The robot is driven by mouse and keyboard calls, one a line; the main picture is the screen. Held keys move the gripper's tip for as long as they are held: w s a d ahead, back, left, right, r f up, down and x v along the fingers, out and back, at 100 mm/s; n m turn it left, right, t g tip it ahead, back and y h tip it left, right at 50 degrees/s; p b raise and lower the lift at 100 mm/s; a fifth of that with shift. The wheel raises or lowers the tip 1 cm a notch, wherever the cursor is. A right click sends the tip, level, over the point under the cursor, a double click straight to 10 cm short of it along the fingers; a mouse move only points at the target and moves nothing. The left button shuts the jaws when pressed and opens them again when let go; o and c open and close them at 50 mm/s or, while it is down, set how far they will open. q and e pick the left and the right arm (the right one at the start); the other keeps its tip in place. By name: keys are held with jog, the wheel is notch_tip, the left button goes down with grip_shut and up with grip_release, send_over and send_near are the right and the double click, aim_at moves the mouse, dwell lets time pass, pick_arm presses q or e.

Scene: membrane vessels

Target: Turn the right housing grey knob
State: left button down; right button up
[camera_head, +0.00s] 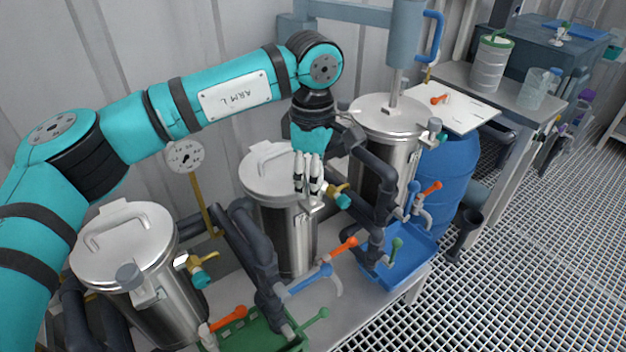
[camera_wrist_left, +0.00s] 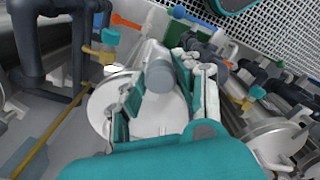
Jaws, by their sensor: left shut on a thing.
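Three steel vessels with round lids stand in a row in the head view: left (camera_head: 150,290), middle (camera_head: 286,240) and right (camera_head: 378,165). My left gripper (camera_head: 308,190) points down at the front right rim of the middle vessel's lid. In the left wrist view its fingers (camera_wrist_left: 165,62) stand on either side of a grey knob (camera_wrist_left: 160,77) and are shut on it. A similar grey knob (camera_head: 128,275) sits on the left vessel's rim, and another (camera_head: 435,125) by the right vessel. My right gripper is out of view.
Dark pipes (camera_head: 258,260) with orange, blue and green levers stand close in front of the vessels. A green tray (camera_head: 262,334) and a blue tray (camera_head: 400,262) lie below. A dial gauge (camera_head: 184,156) is behind. Grated floor at the right is largely clear.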

pick_arm(q)
jog(key=shift+r+m, duration=0.1)
jog(key=shift+m, duration=0.3)
jog(key=c, duration=0.9)
grip_release()
jog(key=shift+c, duration=0.2)
notch_tip(320, 180, up, 12)
